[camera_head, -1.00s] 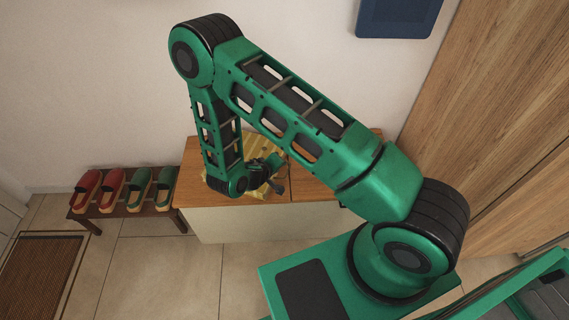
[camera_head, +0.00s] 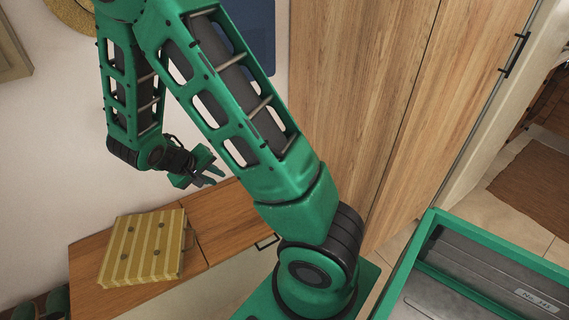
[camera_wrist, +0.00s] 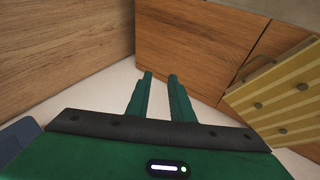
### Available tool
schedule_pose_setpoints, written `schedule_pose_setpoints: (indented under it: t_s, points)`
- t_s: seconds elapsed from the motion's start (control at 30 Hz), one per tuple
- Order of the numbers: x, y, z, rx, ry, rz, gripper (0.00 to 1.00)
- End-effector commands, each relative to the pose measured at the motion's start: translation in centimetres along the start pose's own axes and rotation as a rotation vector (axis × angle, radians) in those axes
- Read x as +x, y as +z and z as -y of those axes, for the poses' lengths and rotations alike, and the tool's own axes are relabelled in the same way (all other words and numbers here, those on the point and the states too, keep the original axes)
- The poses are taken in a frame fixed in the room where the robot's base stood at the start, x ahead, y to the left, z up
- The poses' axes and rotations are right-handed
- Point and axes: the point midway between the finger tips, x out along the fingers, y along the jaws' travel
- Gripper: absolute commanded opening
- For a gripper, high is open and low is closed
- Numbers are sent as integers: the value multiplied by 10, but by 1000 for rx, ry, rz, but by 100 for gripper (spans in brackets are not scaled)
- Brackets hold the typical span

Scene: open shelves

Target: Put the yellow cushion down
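The yellow cushion (camera_head: 143,247) is a flat square with pale stripes and several dark buttons. It lies on the wooden top of a low cabinet (camera_head: 226,217), left of the cabinet's middle seam. It also shows at the right edge of the wrist view (camera_wrist: 284,92), partly cut off. My gripper (camera_head: 212,176) is above and to the right of the cushion, clear of it, near the wall. In the wrist view my gripper's two fingers (camera_wrist: 159,82) are apart with nothing between them.
A tall wooden wardrobe (camera_head: 352,100) stands right of the cabinet. A blue panel (camera_head: 250,30) hangs on the wall behind my arm. A green-rimmed tray (camera_head: 480,245) is at the lower right. The cabinet top right of the cushion is bare.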

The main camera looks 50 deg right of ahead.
Motion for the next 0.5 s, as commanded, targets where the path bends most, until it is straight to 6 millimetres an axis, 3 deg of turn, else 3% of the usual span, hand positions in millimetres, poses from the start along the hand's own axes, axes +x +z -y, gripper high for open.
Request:
schedule_pose_setpoints:
  t_s: [0.03,0.2,0.5]
  points:
    - [-8,2,-20,35,-14,25,21]
    - [-33,26,-73,111,-71,125,21]
    - [-81,84,-146,220,-213,266,21]
